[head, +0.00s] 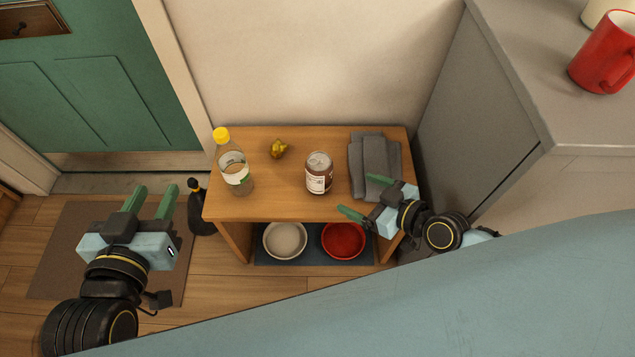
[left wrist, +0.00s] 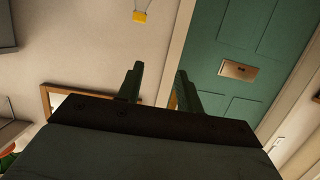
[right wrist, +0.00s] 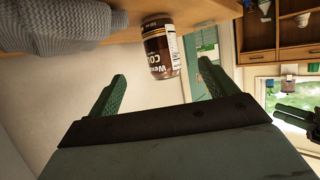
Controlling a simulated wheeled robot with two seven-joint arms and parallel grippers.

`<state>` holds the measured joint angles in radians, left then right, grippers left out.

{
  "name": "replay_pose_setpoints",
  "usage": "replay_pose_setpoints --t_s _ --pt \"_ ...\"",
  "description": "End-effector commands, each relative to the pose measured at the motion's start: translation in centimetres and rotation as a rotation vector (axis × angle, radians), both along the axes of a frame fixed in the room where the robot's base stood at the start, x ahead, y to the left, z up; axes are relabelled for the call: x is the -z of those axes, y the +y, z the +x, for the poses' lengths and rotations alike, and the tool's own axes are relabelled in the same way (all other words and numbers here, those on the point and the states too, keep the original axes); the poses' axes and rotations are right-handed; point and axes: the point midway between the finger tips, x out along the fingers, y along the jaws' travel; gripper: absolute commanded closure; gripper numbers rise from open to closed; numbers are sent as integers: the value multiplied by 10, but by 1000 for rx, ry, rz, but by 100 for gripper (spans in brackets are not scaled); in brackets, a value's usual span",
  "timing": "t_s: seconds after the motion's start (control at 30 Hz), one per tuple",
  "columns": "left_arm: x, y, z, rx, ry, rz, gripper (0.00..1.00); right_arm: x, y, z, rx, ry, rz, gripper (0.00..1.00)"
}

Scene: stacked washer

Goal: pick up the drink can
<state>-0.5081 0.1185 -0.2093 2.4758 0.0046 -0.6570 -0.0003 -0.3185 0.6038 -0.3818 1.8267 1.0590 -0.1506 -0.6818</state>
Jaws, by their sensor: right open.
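The drink can (head: 319,173), brown with a white label and a silver top, stands upright on a small wooden table. It also shows in the right wrist view (right wrist: 162,50), beyond the fingers and between them. My right gripper (head: 359,198) is open and empty at the table's front right, to the right of the can and apart from it. My left gripper (head: 151,202) is open and empty, out to the left of the table above the floor mat. In the left wrist view its fingers (left wrist: 158,88) are spread with nothing between them.
The wooden table (head: 285,205) also holds a yellow-capped bottle (head: 236,177), a small yellowish-green item (head: 278,149) and a folded grey cloth (head: 370,155). A white bowl (head: 285,241) and a red bowl (head: 343,241) sit below. A grey cabinet (head: 475,120) stands close on the right.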

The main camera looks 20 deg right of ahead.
Motion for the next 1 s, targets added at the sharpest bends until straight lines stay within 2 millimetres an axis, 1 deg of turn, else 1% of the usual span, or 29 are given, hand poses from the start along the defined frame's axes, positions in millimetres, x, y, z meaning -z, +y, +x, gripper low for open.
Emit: replay_pose_setpoints --t_s 0.17,0.4,0.5,0.63,0.87,1.0 --pt "-17 -3 2 6 -90 -25 64 4 11 13 -5 -11 8 15" --pt "-54 -12 6 23 -312 -91 64 20 32 45 -5 -7 9 15" --pt "-67 -14 5 27 -390 -115 64 25 37 54 -4 -8 6 15" --pt "-79 -15 4 31 -455 -136 64 29 42 61 -5 -6 5 15" --pt "-90 -17 1 36 -524 -157 64 32 46 68 -4 -7 5 15" --pt "-106 -18 -5 42 -635 -194 64 37 53 79 -4 -7 8 15"
